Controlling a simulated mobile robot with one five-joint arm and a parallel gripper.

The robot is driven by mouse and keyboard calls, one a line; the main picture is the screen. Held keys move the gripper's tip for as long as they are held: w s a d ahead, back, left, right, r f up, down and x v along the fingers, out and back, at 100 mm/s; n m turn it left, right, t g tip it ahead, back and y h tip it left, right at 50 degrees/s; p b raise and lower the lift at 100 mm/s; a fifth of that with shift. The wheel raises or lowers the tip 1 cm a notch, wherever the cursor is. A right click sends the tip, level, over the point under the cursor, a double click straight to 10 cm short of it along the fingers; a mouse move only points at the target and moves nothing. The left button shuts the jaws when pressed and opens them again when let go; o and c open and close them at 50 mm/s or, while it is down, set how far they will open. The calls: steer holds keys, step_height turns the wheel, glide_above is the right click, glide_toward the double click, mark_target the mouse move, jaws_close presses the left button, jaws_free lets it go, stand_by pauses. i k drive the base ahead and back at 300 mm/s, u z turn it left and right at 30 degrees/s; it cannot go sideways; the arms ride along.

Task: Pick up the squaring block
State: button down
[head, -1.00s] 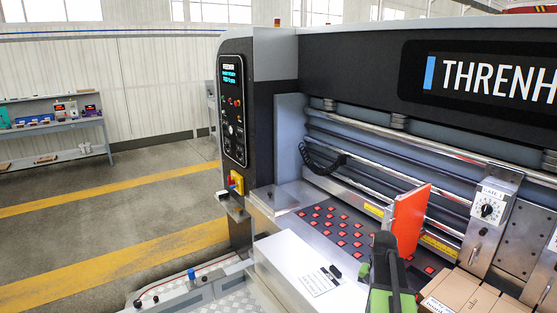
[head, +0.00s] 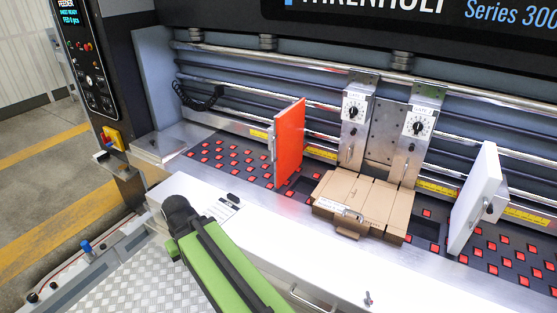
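I cannot tell for certain which thing is the squaring block. A small metallic piece (head: 347,212) shows at the front edge of the stacked brown cardboard (head: 352,190), under the two gates. A small dark item (head: 233,197) lies on the white front ledge beside a printed label (head: 222,209). My green and black arm rises from the bottom of the head view, in front of the ledge. My gripper is not in view, so its fingers and anything in them cannot be seen.
An orange-red upright plate (head: 289,142) stands left of the cardboard, and a white upright plate (head: 475,198) stands right of it. The dark feed bed (head: 222,160) carries several red squares. Gate units with dials (head: 354,112) hang above the cardboard. The white ledge (head: 330,265) is mostly clear.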

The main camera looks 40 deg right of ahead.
mark_target(352, 228)
steer(key=z, duration=1.3)
steer(key=k, duration=1)
steer(key=z, duration=0.05)
steer(key=i, duration=1.2)
steer(key=z, duration=0.5)
